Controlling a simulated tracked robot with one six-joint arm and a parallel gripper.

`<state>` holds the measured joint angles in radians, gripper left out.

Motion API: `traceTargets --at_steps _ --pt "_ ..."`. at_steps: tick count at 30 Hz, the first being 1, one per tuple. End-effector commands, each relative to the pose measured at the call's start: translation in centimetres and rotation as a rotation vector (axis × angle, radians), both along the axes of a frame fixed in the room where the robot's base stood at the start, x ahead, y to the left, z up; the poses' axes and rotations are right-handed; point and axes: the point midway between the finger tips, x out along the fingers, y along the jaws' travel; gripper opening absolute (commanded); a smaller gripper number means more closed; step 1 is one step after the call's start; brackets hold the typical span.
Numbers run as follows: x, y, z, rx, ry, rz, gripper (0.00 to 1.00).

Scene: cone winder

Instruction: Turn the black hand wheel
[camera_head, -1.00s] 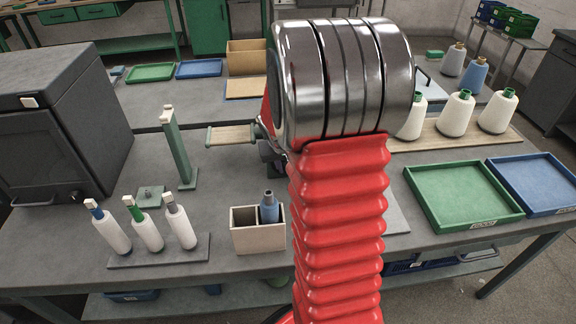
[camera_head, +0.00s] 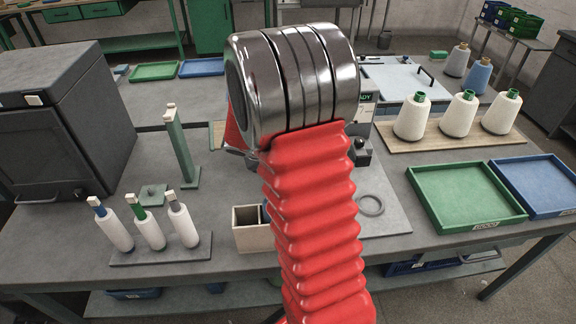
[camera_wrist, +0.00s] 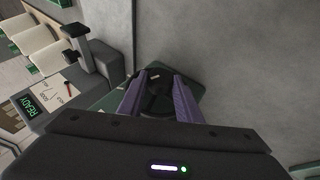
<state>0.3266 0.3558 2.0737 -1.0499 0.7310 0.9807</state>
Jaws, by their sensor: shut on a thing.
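In the wrist view, the black hand wheel (camera_wrist: 157,101) shows as a dark round shape between the two purple fingers of my gripper (camera_wrist: 160,82). The fingers are closed in on the wheel from both sides. A small pale mark sits near its top edge. The wheel lies against a dark green plate (camera_wrist: 192,92) on the machine. My gripper's body hides the near side. In the head view my red arm hides both the wheel and my gripper.
A green READY display (camera_wrist: 32,103) is on the machine, left in the wrist view. In the head view, white cones (camera_head: 459,115) stand on a board at the right, beside a green tray (camera_head: 463,192) and blue tray (camera_head: 543,184). Bobbins (camera_head: 150,230) stand front left.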

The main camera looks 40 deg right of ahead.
Motion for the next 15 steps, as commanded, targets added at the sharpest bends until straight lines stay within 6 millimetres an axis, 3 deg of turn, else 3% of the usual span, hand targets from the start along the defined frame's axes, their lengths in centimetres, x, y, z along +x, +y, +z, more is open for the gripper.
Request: traceTargets --at_steps 15 --pt "0.6 0.94 -0.9 -0.272 0.189 0.009 0.09"
